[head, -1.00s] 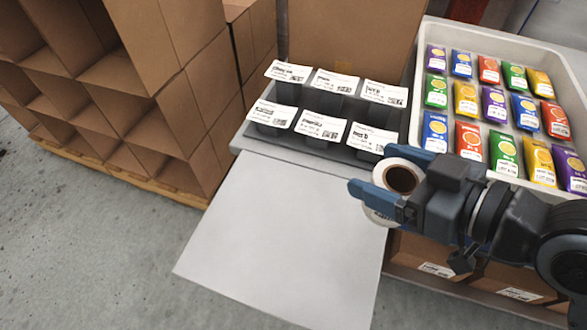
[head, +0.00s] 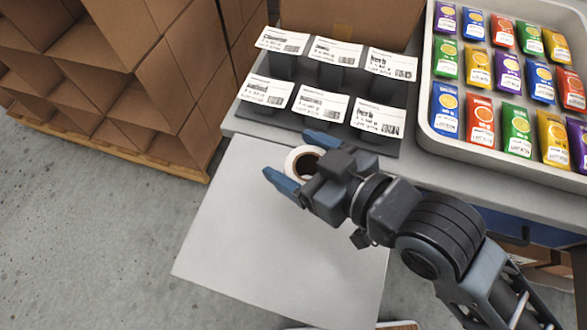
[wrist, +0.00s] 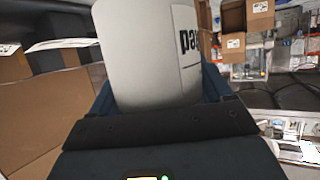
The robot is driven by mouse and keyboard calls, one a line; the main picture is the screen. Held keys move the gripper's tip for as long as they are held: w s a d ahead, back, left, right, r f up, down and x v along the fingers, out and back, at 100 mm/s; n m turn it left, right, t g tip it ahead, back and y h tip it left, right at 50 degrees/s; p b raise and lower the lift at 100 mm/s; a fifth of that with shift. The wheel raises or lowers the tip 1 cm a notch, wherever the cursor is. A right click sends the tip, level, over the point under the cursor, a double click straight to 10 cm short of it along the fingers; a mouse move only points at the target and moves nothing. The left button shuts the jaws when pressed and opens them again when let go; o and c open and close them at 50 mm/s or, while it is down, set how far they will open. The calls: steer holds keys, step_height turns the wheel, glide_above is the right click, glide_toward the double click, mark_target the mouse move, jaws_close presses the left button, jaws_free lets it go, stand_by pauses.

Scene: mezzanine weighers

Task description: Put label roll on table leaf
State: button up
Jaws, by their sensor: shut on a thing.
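The label roll (head: 300,159) is a white roll with a dark brown core. My gripper (head: 294,160) is shut on it, with a blue finger on either side. In the wrist view the label roll (wrist: 150,55) fills the upper middle and shows a label with dark print. The table leaf (head: 270,240) is a pale grey flat panel at the front of the bench, and it is bare. In the head view the roll is over the leaf's back part, near the bench edge. Whether it touches the leaf I cannot tell.
Several dark stands with printed white cards (head: 318,105) stand on the bench behind the leaf. A pale tray (head: 425,105) of colourful packets is at the right. Stacked cardboard boxes (head: 180,90) stand on a pallet at the left. The leaf's front and left are clear.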

steer(key=shift+s+a+f, duration=0.15)
steer(key=shift+a+f, duration=0.25)
steer(key=shift+f, duration=1.85)
steer(key=shift+f, duration=0.1)
steer(key=o, duration=1.1)
steer(key=shift+b+v, duration=0.65)
steer(key=shift+v, duration=5.45)
steer(key=shift+a, duration=0.1)
